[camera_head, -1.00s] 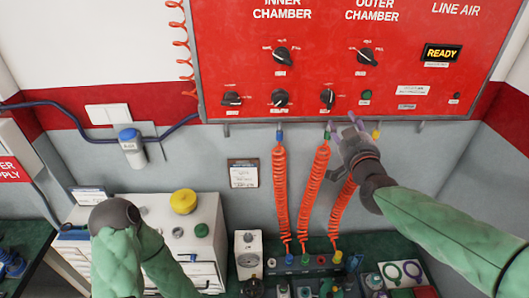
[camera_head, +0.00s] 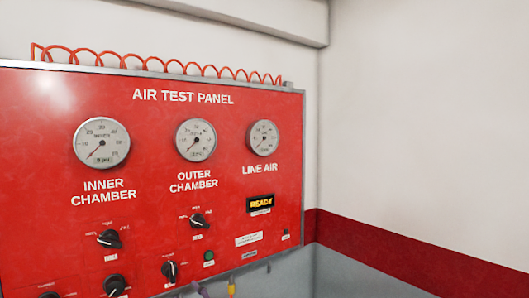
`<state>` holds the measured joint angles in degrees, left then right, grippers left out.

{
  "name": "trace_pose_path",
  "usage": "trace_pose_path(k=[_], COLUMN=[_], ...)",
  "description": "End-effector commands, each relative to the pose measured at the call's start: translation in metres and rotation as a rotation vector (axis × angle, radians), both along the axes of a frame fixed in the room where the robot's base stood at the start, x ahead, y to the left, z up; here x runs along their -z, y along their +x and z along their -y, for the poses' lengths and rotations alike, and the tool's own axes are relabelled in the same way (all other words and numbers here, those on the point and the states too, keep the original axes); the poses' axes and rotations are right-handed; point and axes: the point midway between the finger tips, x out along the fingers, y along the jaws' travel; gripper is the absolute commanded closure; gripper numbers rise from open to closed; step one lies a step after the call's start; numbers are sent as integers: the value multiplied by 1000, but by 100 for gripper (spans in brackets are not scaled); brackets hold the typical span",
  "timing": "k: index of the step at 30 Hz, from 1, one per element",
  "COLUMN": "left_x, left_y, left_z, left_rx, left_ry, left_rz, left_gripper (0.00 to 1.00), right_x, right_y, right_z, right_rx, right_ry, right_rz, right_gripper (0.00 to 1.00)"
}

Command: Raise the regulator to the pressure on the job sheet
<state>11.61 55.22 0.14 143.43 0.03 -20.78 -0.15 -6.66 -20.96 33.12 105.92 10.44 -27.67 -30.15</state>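The red air test panel (camera_head: 60,150) fills the left half of the head view. It has an inner chamber gauge (camera_head: 101,143), an outer chamber gauge (camera_head: 196,140) and a line air gauge (camera_head: 262,136). Black knobs sit below: one upper inner knob (camera_head: 109,239), one upper outer knob (camera_head: 199,220), a lower inner knob (camera_head: 115,285) and a lower outer knob (camera_head: 170,271). Their small labels are unreadable, so I cannot tell which is the regulator. My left gripper and any job sheet are out of view.
A lit READY display (camera_head: 261,203) and a green button (camera_head: 209,256) are on the panel's right. An orange coiled hose (camera_head: 160,66) runs along its top. A yellow fitting (camera_head: 232,287) hangs below. The wall to the right (camera_head: 420,130) is bare.

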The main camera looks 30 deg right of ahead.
Motion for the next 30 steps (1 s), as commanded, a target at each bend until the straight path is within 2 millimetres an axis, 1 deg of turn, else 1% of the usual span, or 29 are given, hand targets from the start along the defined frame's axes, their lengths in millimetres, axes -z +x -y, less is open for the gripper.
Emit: trace_pose_path(k=[10,11,12,17,20,23,24,26,27,30], left_x=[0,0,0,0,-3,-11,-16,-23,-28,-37], left_y=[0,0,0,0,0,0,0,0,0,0], left_z=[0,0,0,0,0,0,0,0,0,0], left_rx=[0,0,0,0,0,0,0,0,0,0], left_ry=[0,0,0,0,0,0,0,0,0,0], left_rz=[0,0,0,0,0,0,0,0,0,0], left_gripper=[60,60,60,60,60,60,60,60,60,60], right_x=[0,0,0,0,-1,-7,-10,-13,-14,-13], right_y=[0,0,0,0,3,11,15,20,23,25], right_z=[0,0,0,0,-8,-35,-50,-74,-90,-124], right_rx=[0,0,0,0,-5,-13,-14,-12,-7,10], right_ry=[0,0,0,0,-4,-18,-28,-49,-66,-110], right_rz=[0,0,0,0,2,15,21,27,29,24], right_gripper=[51,43,31,31,31,31,31,31,31,31])
